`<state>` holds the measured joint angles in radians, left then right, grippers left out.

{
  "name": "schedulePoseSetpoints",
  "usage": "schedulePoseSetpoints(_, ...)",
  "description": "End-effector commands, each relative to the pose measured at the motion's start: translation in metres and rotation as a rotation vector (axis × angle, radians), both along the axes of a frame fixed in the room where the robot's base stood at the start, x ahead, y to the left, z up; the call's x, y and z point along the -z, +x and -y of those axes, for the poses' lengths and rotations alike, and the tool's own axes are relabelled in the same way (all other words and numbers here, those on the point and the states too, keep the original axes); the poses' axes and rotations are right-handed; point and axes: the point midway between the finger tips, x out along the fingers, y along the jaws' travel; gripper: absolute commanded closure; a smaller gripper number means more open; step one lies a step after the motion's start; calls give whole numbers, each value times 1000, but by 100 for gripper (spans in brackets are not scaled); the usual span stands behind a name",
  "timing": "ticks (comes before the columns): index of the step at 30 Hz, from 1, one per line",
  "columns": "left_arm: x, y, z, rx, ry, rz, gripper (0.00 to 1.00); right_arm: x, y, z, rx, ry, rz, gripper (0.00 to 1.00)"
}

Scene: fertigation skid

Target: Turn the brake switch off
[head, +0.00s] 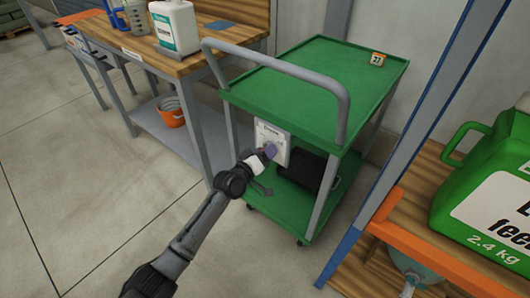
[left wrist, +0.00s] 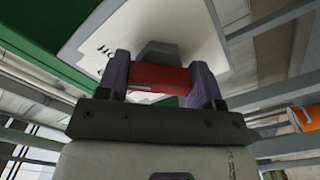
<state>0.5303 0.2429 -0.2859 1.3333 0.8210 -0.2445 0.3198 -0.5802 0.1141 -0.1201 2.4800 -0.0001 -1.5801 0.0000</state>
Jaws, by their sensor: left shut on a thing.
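The brake switch is on a white panel (head: 274,139) fixed to the near end of the green cart, below its top shelf. In the left wrist view the white plate (left wrist: 205,40) carries dark lettering, partly cut off. A dark grey hub (left wrist: 158,52) and a red switch handle (left wrist: 160,78) stand out from it. My left gripper (head: 266,153) reaches the panel from the front. It is shut on the red handle, with one finger on each side. In the head view the gripper hides most of the handle. My right gripper is not in view.
The green cart (head: 310,75) has a grey push handle (head: 275,66) above the panel and a black box (head: 303,172) on its lower shelf. A wooden bench (head: 185,66) stands to the left. A blue-grey post (head: 420,130) and a shelf with a green jug (head: 485,190) stand to the right.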

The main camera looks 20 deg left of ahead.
Motion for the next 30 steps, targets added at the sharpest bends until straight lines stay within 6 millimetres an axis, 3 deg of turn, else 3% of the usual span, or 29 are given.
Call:
schedulePoseSetpoints(6,0,0,0,-1,5,1,63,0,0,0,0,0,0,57)
schedulePoseSetpoints(7,0,0,0,-1,5,1,37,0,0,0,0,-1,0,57)
schedulePoseSetpoints(14,0,0,0,0,3,1,15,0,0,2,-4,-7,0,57)
schedulePoseSetpoints(23,-1,-2,-1,0,1,0,14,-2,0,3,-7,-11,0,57)
schedulePoseSetpoints(30,-5,-31,-10,-1,3,-1,14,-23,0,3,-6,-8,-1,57)
